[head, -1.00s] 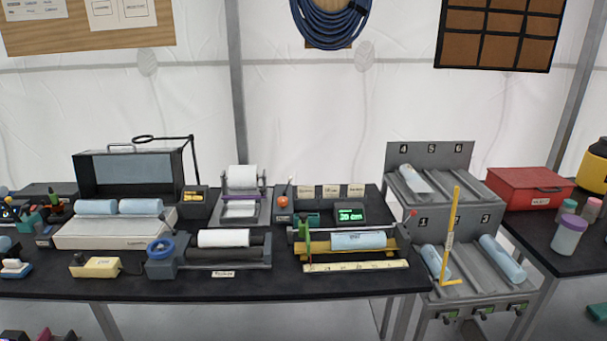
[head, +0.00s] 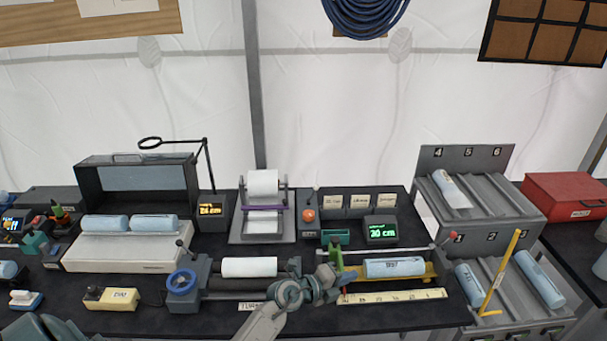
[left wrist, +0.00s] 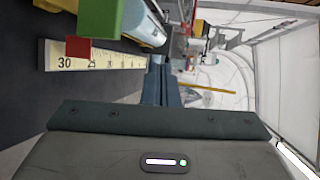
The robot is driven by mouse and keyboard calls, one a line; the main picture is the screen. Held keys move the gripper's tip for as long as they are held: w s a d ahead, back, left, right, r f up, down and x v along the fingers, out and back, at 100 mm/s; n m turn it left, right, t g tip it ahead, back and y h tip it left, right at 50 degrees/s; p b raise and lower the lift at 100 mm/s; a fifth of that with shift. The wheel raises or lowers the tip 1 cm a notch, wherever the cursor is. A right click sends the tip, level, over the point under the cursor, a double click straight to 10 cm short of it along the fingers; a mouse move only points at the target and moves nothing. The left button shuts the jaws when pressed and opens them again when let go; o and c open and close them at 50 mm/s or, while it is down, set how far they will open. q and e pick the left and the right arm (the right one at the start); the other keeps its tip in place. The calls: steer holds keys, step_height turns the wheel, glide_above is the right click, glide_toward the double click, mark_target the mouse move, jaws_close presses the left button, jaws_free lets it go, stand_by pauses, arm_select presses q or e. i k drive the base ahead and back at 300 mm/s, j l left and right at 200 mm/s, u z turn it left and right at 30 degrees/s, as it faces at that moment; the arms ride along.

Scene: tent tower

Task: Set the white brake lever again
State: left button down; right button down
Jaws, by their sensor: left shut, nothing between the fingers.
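No plainly white brake lever can be made out. The stand carries a white roll (head: 249,267). My left gripper (head: 328,279) is shut and empty, in front of the stand's right end and close to the green post (head: 337,257) of the cutting station. Whether it touches the post cannot be told. In the left wrist view its closed fingers (left wrist: 160,82) point toward the rear, right of a green block (left wrist: 101,18). My right gripper is not in view.
A yellow ruler (head: 395,296) lies along the bench front, below a blue roll (head: 394,268). A grey rack (head: 468,205) with blue rolls and a yellow L-shaped bar (head: 505,272) stands right. A yellow box (head: 111,298) sits left of the handwheel.

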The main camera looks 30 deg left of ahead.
mark_target(316, 187)
steer(key=i+j, duration=0.15)
steer(key=j, duration=0.25)
steer(key=i+j, duration=0.2)
steer(key=j, duration=0.15)
steer(key=i+j, duration=0.15)
steer(key=j, duration=0.25)
steer(key=i+j, duration=0.15)
steer(key=j, duration=0.25)
